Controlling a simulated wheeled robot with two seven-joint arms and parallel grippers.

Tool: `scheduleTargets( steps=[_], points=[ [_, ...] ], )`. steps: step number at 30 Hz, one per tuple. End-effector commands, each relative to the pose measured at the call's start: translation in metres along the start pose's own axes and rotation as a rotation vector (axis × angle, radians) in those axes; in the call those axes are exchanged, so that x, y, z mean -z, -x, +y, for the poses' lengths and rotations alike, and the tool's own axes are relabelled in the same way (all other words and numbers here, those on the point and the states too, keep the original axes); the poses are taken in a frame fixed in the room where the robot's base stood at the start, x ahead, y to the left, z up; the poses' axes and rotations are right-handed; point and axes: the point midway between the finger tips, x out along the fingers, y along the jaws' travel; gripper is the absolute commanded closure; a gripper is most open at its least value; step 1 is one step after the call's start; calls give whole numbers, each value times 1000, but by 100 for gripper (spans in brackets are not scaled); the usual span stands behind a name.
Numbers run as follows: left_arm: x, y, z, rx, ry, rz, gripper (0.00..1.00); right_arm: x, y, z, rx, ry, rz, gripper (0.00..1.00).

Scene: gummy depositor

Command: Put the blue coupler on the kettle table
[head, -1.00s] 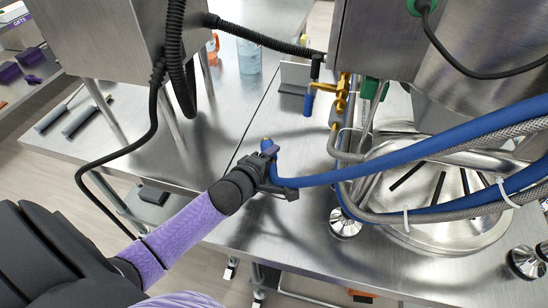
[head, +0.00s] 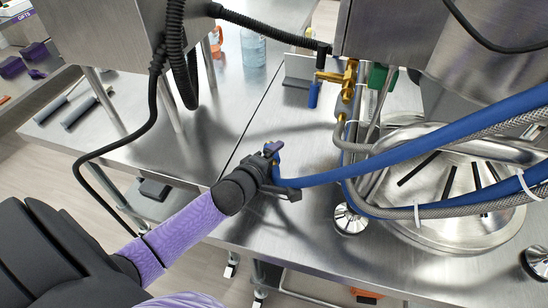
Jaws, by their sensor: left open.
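The blue coupler (head: 277,171) is at the free end of the blue hose (head: 345,175), low over the kettle table (head: 300,228). I cannot tell whether it rests on the steel top. My left gripper (head: 281,172) is open around the coupler end, one finger on its far side and one on its near side. The fingers and wrist hide part of the coupler. My right gripper is not in view.
The steel kettle base (head: 440,235) with its hoses fills the right side. A brass valve (head: 347,80) with a blue handle hangs behind. A second steel table (head: 150,145) adjoins at left. Steel top between gripper and valve is clear.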

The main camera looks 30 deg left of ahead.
Motion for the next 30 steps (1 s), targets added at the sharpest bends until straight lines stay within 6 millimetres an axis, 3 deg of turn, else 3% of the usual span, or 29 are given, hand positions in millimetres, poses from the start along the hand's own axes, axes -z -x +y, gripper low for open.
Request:
scheduleTargets(
  steps=[5, 19, 30],
  points=[
    [0, 6, -3, 9, 2, 0, 9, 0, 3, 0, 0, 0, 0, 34],
    [0, 93, 1, 3, 2, 0, 9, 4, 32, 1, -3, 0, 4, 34],
    [0, 100, 0, 0, 0, 0, 9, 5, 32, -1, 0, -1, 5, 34]
  ],
)
